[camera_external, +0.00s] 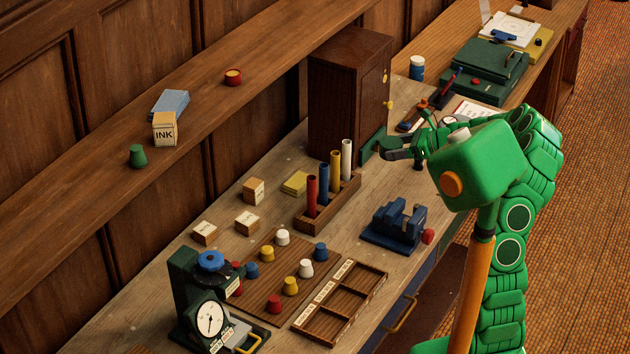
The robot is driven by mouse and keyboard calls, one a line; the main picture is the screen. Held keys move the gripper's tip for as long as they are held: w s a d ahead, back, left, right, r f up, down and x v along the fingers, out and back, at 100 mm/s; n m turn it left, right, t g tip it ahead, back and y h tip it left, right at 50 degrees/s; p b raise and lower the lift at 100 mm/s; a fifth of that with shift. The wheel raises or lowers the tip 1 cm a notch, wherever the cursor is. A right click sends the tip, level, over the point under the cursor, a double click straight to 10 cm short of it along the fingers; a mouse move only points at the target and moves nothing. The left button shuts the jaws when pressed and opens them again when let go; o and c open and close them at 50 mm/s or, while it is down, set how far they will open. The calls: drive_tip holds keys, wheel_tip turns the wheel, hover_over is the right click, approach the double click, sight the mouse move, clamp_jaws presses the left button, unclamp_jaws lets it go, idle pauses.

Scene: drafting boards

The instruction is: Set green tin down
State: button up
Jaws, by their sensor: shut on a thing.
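The green tin (372,145) is a dark green, flat-sided piece beside the right side of the tall brown cabinet. My gripper (388,150) reaches in from the right with its dark jaws at the tin's right edge, shut on it. My green arm hides part of the bench behind the jaws. I cannot tell whether the tin touches the bench top or hangs just above it.
The wooden cabinet (345,95) stands close left of the tin. A rack of coloured tubes (330,204) and a blue vise-like block (397,228) stand nearer. A blue-and-white jar (417,68) and a green case (478,72) lie beyond. Bare bench shows left of the vise.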

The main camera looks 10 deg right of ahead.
sight(398, 143)
wheel_tip(398, 143, up, 6)
drive_tip(key=shift+f, duration=0.15)
drive_tip(key=s+a+n+g+y, duration=0.15)
drive_tip(key=a+n+g, duration=0.3)
drive_tip(key=a, duration=3.25)
drive_tip(key=s+a+n+g, duration=0.2)
drive_tip(key=s+a+g, duration=0.1)
drive_tip(key=s+a, duration=1.2)
drive_tip(key=s+a+n+g, duration=0.3)
drive_tip(key=s+a, duration=0.8)
drive_tip(key=a, duration=0.8)
wheel_tip(398, 143, down, 16)
drive_tip(key=shift+f, duration=2.65)
drive_tip(key=shift+f, duration=0.1)
drive_tip(key=o, duration=1.1)
